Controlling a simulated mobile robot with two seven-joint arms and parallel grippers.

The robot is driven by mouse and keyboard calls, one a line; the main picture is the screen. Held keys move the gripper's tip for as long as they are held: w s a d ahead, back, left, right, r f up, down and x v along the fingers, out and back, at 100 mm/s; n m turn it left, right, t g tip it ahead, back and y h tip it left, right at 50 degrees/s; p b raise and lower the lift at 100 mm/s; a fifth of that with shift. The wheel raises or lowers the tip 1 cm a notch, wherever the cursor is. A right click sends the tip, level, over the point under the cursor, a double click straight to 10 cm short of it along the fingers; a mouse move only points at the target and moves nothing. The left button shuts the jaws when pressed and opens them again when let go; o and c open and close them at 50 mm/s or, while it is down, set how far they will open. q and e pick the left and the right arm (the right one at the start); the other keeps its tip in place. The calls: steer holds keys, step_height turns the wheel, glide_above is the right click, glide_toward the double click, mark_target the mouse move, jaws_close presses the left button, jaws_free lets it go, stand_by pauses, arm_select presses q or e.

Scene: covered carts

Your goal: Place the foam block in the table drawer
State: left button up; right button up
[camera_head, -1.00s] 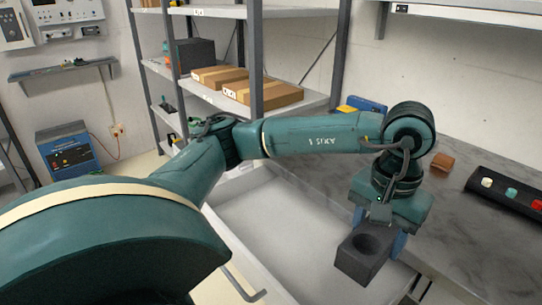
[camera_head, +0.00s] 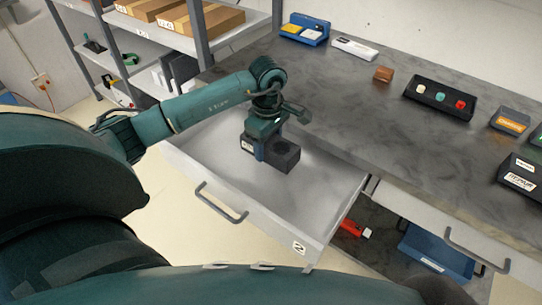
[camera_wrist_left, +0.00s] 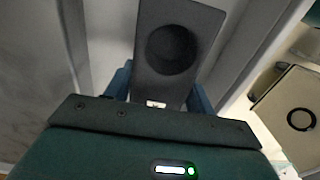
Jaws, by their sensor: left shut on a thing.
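The foam block (camera_head: 284,157) is dark grey with a round recess in its top. My left gripper (camera_head: 266,150) is shut on the foam block, its blue fingers on either side of it. The block also shows in the left wrist view (camera_wrist_left: 196,22), with its round recess facing the camera. The table drawer (camera_head: 295,212) is pulled open, light grey inside, with a dark handle and a label on its front. The block is within the drawer's outline, low over or on its floor; I cannot tell whether it touches. My right gripper is not in view.
A shelf with cartons (camera_head: 208,20) stands behind. A closed drawer (camera_head: 440,230) is at the right. The drawer's front half is clear.

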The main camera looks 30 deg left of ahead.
arm_select(q)
glide_above(269, 174)
step_height(269, 174, down, 4)
steer(key=shift+f, duration=0.15)
step_height(269, 174, down, 4)
steer(key=shift+s+r, duration=0.1)
steer(key=shift+r, duration=0.1)
steer(key=shift+f, duration=0.2)
steer(key=shift+f, duration=0.1)
steer(key=o, duration=0.5)
steer(key=shift+f, duration=0.1)
steer(key=o, duration=0.5)
